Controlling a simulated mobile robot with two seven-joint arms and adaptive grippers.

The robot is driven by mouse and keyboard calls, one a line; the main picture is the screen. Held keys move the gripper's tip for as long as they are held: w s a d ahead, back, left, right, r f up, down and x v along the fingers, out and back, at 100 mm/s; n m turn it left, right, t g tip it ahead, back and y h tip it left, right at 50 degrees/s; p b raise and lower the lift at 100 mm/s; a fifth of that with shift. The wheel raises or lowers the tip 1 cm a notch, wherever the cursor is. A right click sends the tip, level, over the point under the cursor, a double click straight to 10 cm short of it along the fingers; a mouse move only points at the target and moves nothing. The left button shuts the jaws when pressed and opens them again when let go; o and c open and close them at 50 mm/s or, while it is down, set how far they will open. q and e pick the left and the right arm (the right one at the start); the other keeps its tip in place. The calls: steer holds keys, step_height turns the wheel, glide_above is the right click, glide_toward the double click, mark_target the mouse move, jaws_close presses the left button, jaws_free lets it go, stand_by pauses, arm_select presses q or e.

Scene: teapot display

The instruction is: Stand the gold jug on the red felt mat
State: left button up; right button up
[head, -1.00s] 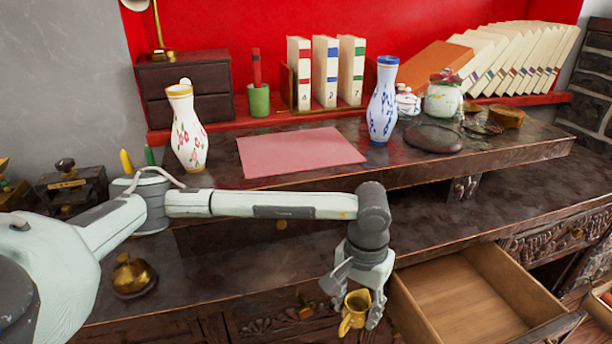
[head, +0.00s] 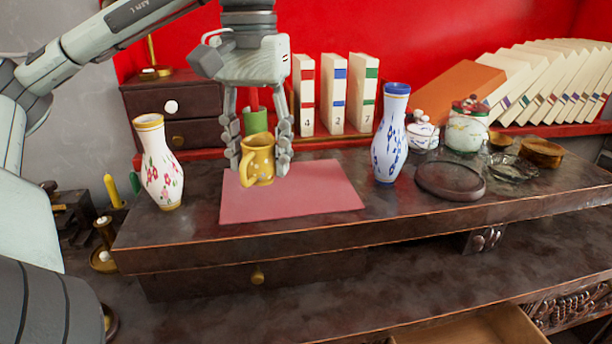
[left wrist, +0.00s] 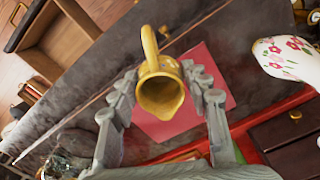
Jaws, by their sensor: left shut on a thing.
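The gold jug (head: 259,160) is upright between the fingers of my left gripper (head: 258,166), which is shut on it. It has pale dots, and its handle faces the front left. In the head view the jug appears over the left part of the red felt mat (head: 310,195). I cannot tell whether its base touches the mat. In the left wrist view I look into the jug's mouth (left wrist: 160,92), with the mat (left wrist: 212,75) behind it. My right gripper is not in view.
A floral white vase (head: 160,165) stands left of the mat and a blue-and-white vase (head: 389,140) right of it. A green cup (head: 256,122) and upright binders (head: 333,95) are behind. A dark round stand (head: 450,180) lies right. The mat's right half is bare.

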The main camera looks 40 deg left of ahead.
arm_select(q)
steer(key=shift+s+a+r, duration=0.2)
steer(key=shift+r, duration=0.3)
steer(key=shift+w+a+f, duration=0.25)
steer(key=shift+w+f, duration=0.15)
steer(key=shift+w, duration=0.1)
glide_toward(290, 197)
steer(key=s+d, duration=0.1)
steer(key=s, duration=0.2)
steer(key=w, duration=0.1)
steer(key=w+f, duration=0.1)
steer(key=w+a+b, duration=0.1)
steer(key=shift+f, duration=0.3)
steer(key=shift+f+b, duration=0.35)
step_height(290, 197, down, 2)
steer(key=shift+f+b, duration=0.25)
steer(key=shift+b, duration=0.05)
steer(key=shift+f, duration=0.2)
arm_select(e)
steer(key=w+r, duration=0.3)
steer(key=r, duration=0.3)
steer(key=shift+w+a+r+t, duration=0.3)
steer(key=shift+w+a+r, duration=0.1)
arm_select(q)
steer(key=shift+f, duration=0.1)
